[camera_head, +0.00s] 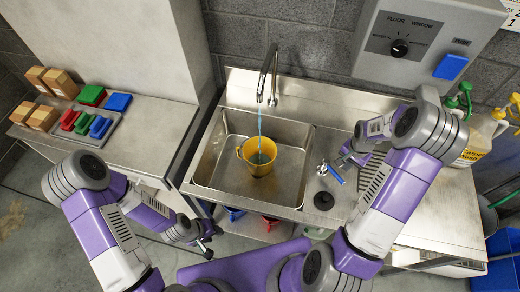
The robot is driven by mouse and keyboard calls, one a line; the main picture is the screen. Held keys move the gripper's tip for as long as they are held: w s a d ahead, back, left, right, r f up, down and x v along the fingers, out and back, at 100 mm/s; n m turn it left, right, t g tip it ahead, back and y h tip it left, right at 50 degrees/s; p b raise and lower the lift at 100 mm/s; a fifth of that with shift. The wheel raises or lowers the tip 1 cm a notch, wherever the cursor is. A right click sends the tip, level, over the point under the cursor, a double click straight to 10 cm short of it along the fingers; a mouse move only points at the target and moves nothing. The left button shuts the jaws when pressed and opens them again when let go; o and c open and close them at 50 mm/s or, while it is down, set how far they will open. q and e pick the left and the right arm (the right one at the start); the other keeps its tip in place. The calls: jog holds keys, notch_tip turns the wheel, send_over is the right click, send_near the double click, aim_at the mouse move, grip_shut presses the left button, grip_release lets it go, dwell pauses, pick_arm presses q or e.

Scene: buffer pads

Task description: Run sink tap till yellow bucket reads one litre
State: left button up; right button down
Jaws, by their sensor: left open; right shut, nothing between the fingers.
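The yellow bucket (245,153) stands upright in the steel sink basin (210,172), below the curved tap spout (272,70). A thin blue stream of water (260,122) runs from the spout into the bucket, and bluish water shows inside. I cannot read any level mark. A small metal valve with a blue lever (337,175) sits on the counter right of the basin. My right gripper (341,161) is shut and empty, close beside the valve; I cannot tell whether it touches. My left gripper (207,247) is open and empty, low in front of the sink's left end.
A grey panel (425,42) with a black knob and blue push button hangs above the sink. A black round stopper (324,200) lies right of the basin. Bottles (478,143) stand at the right. The left counter (150,130) holds boxes and coloured pads.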

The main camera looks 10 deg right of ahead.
jog(key=shift+w+d, duration=0.2)
jog(key=shift+d, duration=0.35)
notch_tip(320, 180, down, 5)
jog(key=b, duration=0.4)
jog(key=shift+f, duration=0.15)
jog(key=shift+d, duration=0.1)
dwell(4.2)
